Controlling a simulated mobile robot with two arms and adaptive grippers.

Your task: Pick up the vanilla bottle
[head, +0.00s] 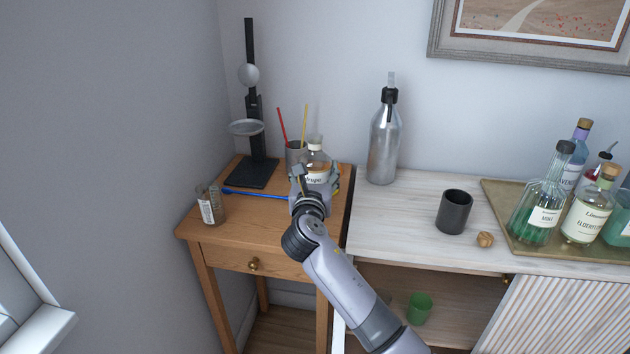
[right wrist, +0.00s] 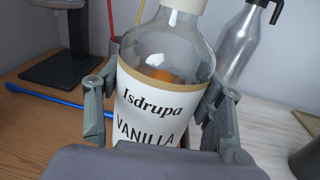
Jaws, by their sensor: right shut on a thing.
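The vanilla bottle (head: 316,160) is clear glass with a pale cap and a cream label, and it stands upright over the small wooden table (head: 240,238). In the right wrist view the bottle (right wrist: 165,85) shows the words "Isdrupa VANILLA" on its label. My right gripper (head: 314,182) is shut on the bottle, with one finger on each side of it. The bottle's base is hidden behind the gripper, so I cannot tell whether it touches the table. My left gripper is not in view.
A cup with coloured sticks (head: 293,152) stands close behind the bottle. A black stand (head: 252,172), a blue stick (head: 250,194) and a labelled jar (head: 210,206) are to the left. A silver siphon bottle (head: 383,145) and a dark cup (head: 454,211) stand on the white counter, right.

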